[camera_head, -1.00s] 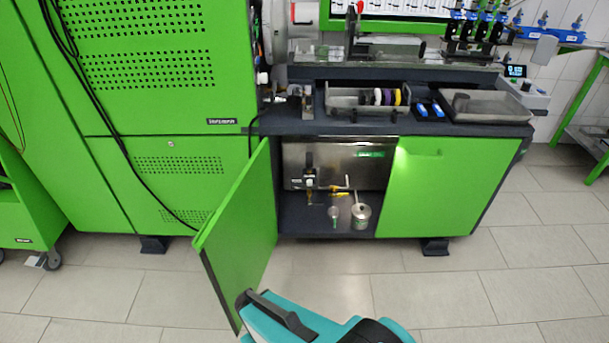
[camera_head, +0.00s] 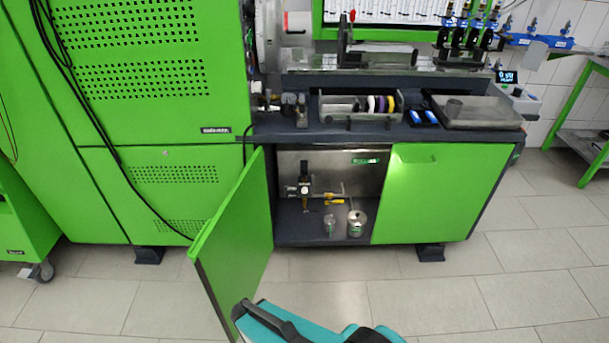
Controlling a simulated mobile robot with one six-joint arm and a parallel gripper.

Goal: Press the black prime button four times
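The open cabinet (camera_head: 325,238) under the bench holds a dark fitting with a black upper part (camera_head: 304,177) and a brass-coloured lower end. It stands at the left inside, in front of a metal tank (camera_head: 345,175). I cannot make out a separate black prime button at this size. My gripper is not identifiable in the camera_head view. Only a teal and black part of my own body shows at the bottom edge, in front of the cabinet and apart from it.
The green left door (camera_head: 235,245) stands open toward me; the right door (camera_head: 435,195) is shut. Yellow-handled valves (camera_head: 333,201), a small clear cup (camera_head: 329,227) and a metal can (camera_head: 356,224) are inside. The tiled floor in front (camera_head: 480,290) is clear.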

